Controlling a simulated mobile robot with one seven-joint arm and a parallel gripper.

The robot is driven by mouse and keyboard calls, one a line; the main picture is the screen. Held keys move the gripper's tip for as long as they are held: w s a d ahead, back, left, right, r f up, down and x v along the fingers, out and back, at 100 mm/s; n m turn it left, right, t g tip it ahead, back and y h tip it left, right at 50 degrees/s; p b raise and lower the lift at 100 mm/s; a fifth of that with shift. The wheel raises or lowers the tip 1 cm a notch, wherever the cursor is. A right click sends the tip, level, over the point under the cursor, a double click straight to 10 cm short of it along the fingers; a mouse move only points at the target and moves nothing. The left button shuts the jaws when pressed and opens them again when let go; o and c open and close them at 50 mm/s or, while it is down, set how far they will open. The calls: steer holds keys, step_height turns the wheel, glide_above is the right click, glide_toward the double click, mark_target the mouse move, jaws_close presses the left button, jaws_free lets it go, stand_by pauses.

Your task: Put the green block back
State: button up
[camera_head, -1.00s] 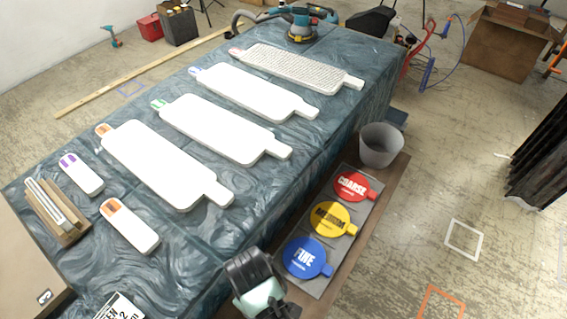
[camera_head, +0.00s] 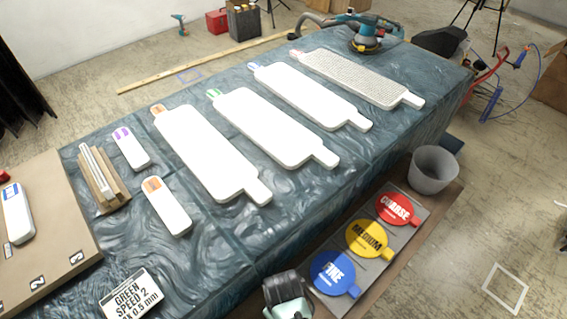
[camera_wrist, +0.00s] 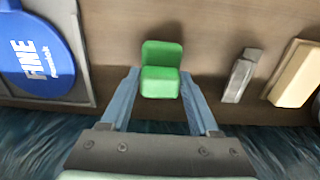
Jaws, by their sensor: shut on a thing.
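The green block (camera_wrist: 161,72) shows in the wrist view between the two blue-grey fingers of my gripper (camera_wrist: 160,80), which is shut on it. Its shape is an upright back part with a thicker front part. It is over or on a brown shelf surface; I cannot tell whether it touches. In the head view, part of my wrist shows at the bottom edge, beside the blue FINE disc (camera_head: 333,273); the green block is hidden there. A card reading GREEN SPEED 2 (camera_head: 131,299) lies on the table's front left.
In the wrist view, a grey metal piece (camera_wrist: 240,76) and a cream block (camera_wrist: 296,73) are right of the green block. Yellow MEDIUM (camera_head: 370,239) and red COARSE (camera_head: 398,209) discs and a grey bin (camera_head: 433,170) line the low shelf. White panels (camera_head: 272,127) cover the table.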

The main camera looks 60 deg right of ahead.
steer(key=o, duration=1.2)
steer(key=shift+f, duration=0.1)
step_height(320, 180, up, 12)
steer(key=p, duration=0.2)
steer(key=shift+w+r, duration=0.1)
steer(key=shift+r, duration=0.1)
